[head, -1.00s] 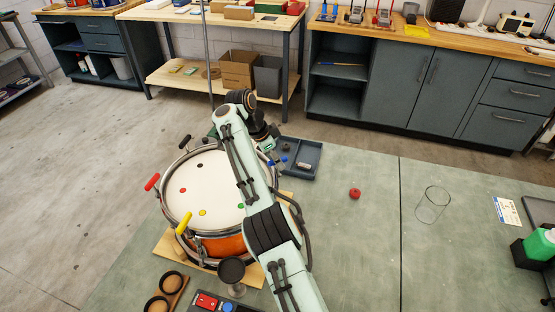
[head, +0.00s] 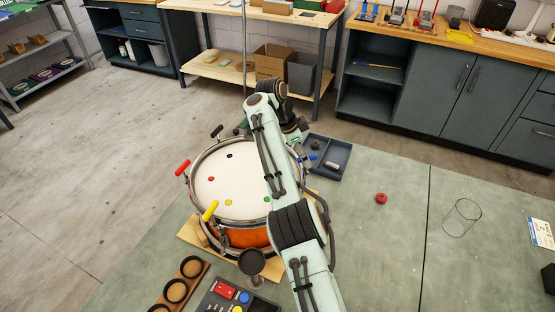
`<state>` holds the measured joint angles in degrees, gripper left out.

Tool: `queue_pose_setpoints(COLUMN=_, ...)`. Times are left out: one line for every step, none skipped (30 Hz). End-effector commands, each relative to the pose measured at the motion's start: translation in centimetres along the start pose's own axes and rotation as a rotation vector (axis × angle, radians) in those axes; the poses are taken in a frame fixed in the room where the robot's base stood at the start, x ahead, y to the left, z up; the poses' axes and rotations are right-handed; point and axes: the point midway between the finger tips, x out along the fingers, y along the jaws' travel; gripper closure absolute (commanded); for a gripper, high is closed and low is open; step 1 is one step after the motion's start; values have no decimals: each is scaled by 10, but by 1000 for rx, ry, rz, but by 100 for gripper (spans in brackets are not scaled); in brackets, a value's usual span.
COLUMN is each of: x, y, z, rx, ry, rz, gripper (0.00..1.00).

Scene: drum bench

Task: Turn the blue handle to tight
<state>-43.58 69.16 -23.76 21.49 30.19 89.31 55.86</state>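A snare drum (head: 238,235) with an orange shell and white head stands on a wooden board at the bench's left. Coloured dots mark its head, and coloured handles stand around its rim. A small blue piece (head: 313,157), perhaps the blue handle, shows at the drum's right edge beside my arm. My arm reaches across the right side of the drum and hides part of it. My gripper (head: 301,137) is dark, small and partly hidden beyond the arm, close to the blue piece. I cannot tell whether it touches it, or whether its fingers are open.
The red handle (head: 182,168), yellow handle (head: 210,211) and black handle (head: 216,131) stick out from the rim. A grey tray (head: 343,143) lies right behind the drum. A button box (head: 226,297) is in front.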

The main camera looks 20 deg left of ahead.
Motion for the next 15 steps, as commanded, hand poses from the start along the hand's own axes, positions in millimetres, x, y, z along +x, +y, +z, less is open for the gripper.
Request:
queue_pose_setpoints(x=-4, y=0, z=13, rx=-7, ry=-1, rz=0, gripper=61)
queue_pose_setpoints(x=-7, y=0, z=20, rx=-9, ry=-1, rz=0, gripper=61)
queue_pose_setpoints(x=-10, y=0, z=29, rx=-8, ry=0, rz=0, gripper=61)
queue_pose_setpoints(x=-13, y=0, z=36, rx=-9, ry=0, rz=0, gripper=61)
queue_pose_setpoints(x=-16, y=0, z=43, rx=-7, ry=0, rz=0, gripper=61)
queue_pose_setpoints(x=-20, y=0, z=52, rx=-8, ry=0, rz=-1, gripper=61)
queue_pose_setpoints(x=-23, y=0, z=59, rx=-9, ry=0, rz=-1, gripper=61)
queue_pose_setpoints(x=-25, y=0, z=66, rx=-8, ry=-1, rz=0, gripper=61)
queue_pose_setpoints(x=-29, y=0, z=74, rx=-9, ry=0, rz=-1, gripper=61)
queue_pose_setpoints(x=-31, y=0, z=80, rx=-8, ry=0, rz=0, gripper=61)
queue_pose_setpoints(x=-33, y=0, z=84, rx=-6, ry=-1, rz=-1, gripper=61)
queue_pose_setpoints(x=-35, y=-1, z=89, rx=-7, ry=-3, rz=-1, gripper=61)
queue_pose_setpoints(x=-36, y=-1, z=93, rx=-6, ry=-3, rz=-1, gripper=61)
queue_pose_setpoints(x=-38, y=0, z=96, rx=-6, ry=-3, rz=0, gripper=61)
queue_pose_setpoints(x=-39, y=0, z=100, rx=-6, ry=-3, rz=0, gripper=61)
